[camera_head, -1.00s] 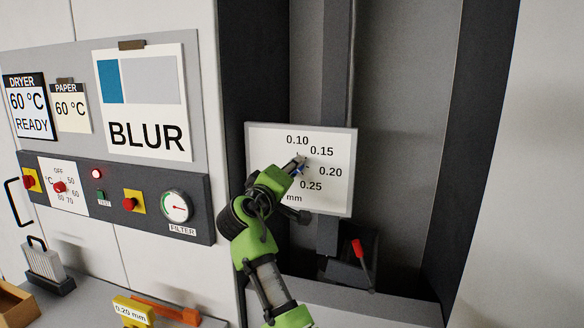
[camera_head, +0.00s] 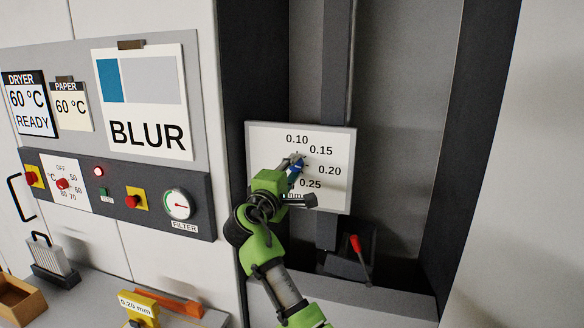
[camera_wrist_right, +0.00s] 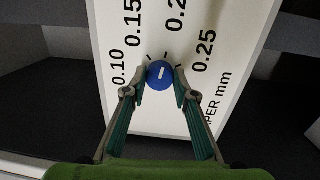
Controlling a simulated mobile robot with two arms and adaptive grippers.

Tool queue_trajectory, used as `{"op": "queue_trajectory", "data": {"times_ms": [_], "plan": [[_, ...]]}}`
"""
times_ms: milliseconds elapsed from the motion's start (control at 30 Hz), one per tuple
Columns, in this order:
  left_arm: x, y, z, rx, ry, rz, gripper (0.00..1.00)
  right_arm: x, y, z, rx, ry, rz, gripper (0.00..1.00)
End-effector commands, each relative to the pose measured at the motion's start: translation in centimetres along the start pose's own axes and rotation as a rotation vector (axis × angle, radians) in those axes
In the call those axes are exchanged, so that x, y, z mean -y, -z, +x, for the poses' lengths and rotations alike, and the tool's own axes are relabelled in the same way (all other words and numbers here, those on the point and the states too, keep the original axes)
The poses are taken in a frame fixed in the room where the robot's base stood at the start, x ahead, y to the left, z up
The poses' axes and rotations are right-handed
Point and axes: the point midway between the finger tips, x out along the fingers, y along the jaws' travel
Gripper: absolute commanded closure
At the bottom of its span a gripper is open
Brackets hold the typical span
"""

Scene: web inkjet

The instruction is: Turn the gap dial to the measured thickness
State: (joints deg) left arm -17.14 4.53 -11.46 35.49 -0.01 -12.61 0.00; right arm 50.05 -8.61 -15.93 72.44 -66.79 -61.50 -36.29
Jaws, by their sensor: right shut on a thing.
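The gap dial is a small blue knob (camera_wrist_right: 160,74) with a short white mark, on a white scale plate (camera_head: 262,135) reading 0.10, 0.15, 0.20 and 0.25 mm. My right gripper (camera_head: 293,171) reaches the plate from below in the head view. In the right wrist view its two fingers (camera_wrist_right: 159,84) are shut on the knob's sides. A yellow gauge (camera_head: 138,305) labelled 0.20 mm sits at the bottom of the head view. My left gripper is out of view.
A control panel (camera_head: 110,165) with red buttons, a temperature dial and a filter gauge (camera_head: 178,204) is at left, below a BLUR sign (camera_head: 148,105). A red-handled lever (camera_head: 357,245) stands below right of the plate. The recess right of the plate is clear.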

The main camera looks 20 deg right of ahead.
Motion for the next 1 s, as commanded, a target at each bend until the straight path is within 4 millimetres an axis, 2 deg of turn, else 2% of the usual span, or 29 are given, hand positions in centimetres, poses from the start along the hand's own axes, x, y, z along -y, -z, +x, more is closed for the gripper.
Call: {"op": "queue_trajectory", "data": {"times_ms": [367, 400, 433, 800, 1000], "plan": [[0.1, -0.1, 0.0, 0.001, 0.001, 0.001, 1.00, -0.2, -0.2, 0.1, 0.004, -0.005, -0.002, 0.95], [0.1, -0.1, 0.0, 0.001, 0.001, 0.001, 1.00, -0.3, -0.2, 0.1, 0.004, -0.005, -0.002, 0.64], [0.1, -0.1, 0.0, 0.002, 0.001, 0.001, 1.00, -0.3, -0.2, 0.1, 0.004, -0.005, -0.002, 0.57], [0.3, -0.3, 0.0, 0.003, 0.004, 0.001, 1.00, -0.1, -0.1, -0.2, 0.001, -0.002, -0.001, 0.57], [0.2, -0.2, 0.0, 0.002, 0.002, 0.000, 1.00, 0.0, 0.0, -2.6, -0.001, -0.001, 0.002, 0.57]]}}
